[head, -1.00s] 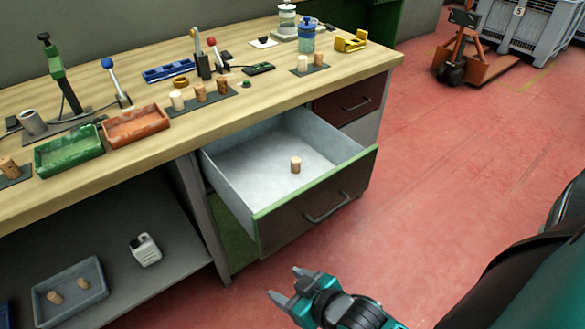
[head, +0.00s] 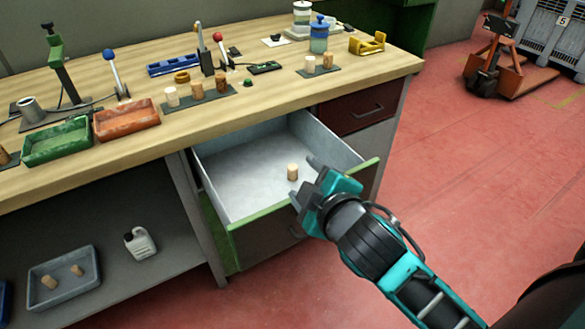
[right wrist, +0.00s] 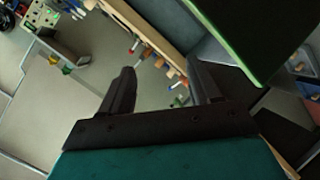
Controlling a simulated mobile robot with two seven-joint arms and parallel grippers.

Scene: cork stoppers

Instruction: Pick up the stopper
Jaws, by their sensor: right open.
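A cork stopper (head: 292,172) stands upright on the floor of the open drawer (head: 237,184). My right gripper (head: 304,180) is over the drawer's front right part, close to the stopper in the head view, open and empty. Its two fingers (right wrist: 160,95) are spread with nothing between them in the right wrist view. The stopper cannot be made out in the right wrist view. My left gripper is not in view.
More corks (head: 197,91) stand on dark strips on the bench top (head: 270,105). A green tray (head: 58,143) and an orange tray (head: 127,121) lie near its front edge. A grey tray (head: 64,290) with corks sits on the lower shelf. The drawer's green-topped front (head: 245,222) and side walls surround the stopper.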

